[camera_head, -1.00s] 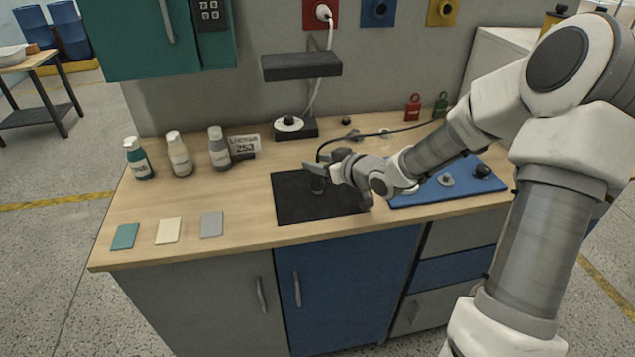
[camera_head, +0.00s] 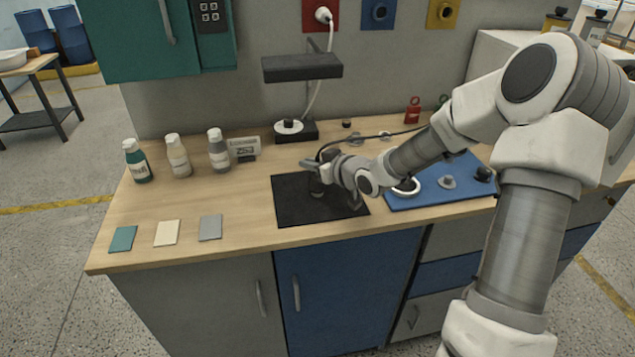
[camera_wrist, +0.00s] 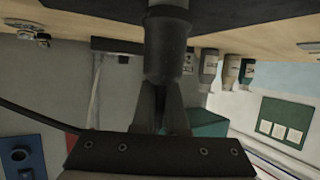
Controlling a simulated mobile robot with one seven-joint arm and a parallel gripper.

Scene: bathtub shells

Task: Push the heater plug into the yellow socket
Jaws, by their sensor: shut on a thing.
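The yellow socket (camera_head: 443,13) is on the back wall, right of the blue socket (camera_head: 379,12). My gripper (camera_head: 313,166) is above the black mat on the workbench, well below and left of the yellow socket. In the upside-down wrist view, my gripper (camera_wrist: 164,108) is shut on the dark, cylindrical heater plug (camera_wrist: 168,55). The plug is largely hidden by the gripper in the head view. A black cable (camera_head: 405,130) runs from near the gripper to the right across the bench; it also shows in the wrist view (camera_wrist: 38,120).
A red socket (camera_head: 309,14) holds a white plug (camera_head: 323,14). A dark shelf (camera_head: 302,67) juts out below it. Bottles (camera_head: 178,156) stand left of the black mat (camera_head: 290,205); a blue mat (camera_head: 430,195) with small parts lies right. A teal cabinet (camera_head: 140,40) hangs upper left.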

